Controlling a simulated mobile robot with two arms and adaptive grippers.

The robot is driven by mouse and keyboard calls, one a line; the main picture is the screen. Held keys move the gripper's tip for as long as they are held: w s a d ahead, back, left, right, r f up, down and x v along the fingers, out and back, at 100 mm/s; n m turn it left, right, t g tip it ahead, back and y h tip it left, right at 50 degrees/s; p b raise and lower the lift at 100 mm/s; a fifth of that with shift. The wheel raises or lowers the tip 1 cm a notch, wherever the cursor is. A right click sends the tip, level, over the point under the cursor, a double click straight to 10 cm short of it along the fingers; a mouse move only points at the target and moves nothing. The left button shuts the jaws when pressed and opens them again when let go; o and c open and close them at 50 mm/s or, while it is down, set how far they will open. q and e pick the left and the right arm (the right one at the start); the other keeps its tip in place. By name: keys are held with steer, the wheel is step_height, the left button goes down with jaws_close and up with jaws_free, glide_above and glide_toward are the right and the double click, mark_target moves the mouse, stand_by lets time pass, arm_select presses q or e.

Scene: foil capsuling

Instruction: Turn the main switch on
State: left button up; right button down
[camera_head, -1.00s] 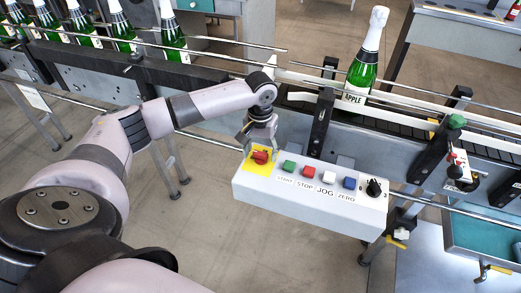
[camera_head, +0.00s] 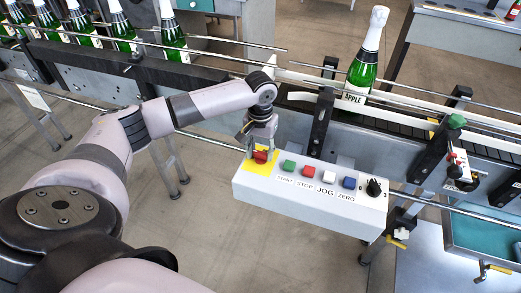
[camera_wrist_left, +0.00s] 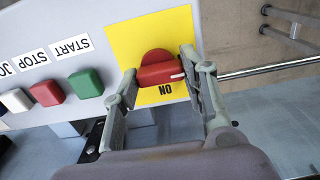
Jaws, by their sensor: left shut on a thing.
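The main switch (camera_head: 261,156) is a red rotary knob on a yellow plate (camera_head: 250,165) at the left end of the white control box (camera_head: 300,205). My left gripper (camera_head: 261,150) comes down on it from above and is shut on the red knob. In the left wrist view the knob (camera_wrist_left: 158,69) sits between the two fingers of the gripper (camera_wrist_left: 160,77), with its white mark toward the right finger. The word "ON" shows on the yellow plate (camera_wrist_left: 125,40) below the knob. My right gripper is not in view.
Green, red, white and blue buttons (camera_head: 320,175) and a black knob (camera_head: 374,188) sit on the box to the right. Behind runs a conveyor with a green bottle (camera_head: 364,68). More bottles (camera_head: 120,30) stand at upper left.

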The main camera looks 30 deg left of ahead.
arm_select(q)
steer(key=shift+r+m+p, duration=0.2)
steer(key=shift+m+p, duration=0.2)
steer(key=shift+p, duration=0.3)
steer(key=m+p, duration=0.3)
steer(key=p, duration=0.1)
steer(key=shift+r+m+p, duration=0.1)
steer(key=shift+m+p, duration=0.2)
steer(key=shift+m, duration=0.1)
steer(key=m+p, duration=0.2)
steer(key=shift+w+m, duration=0.1)
steer(key=shift+m, duration=0.3)
steer(key=m+p, duration=0.2)
steer(key=m, duration=0.5)
steer(key=shift+f+p, duration=0.2)
steer(key=shift+p, duration=0.1)
steer(key=shift+w+m, duration=0.1)
steer(key=shift+m, duration=1.6)
steer(key=shift+d, duration=0.1)
steer(key=o, duration=1.2)
steer(key=shift+f, duration=0.1)
steer(key=shift+c, duration=0.2)
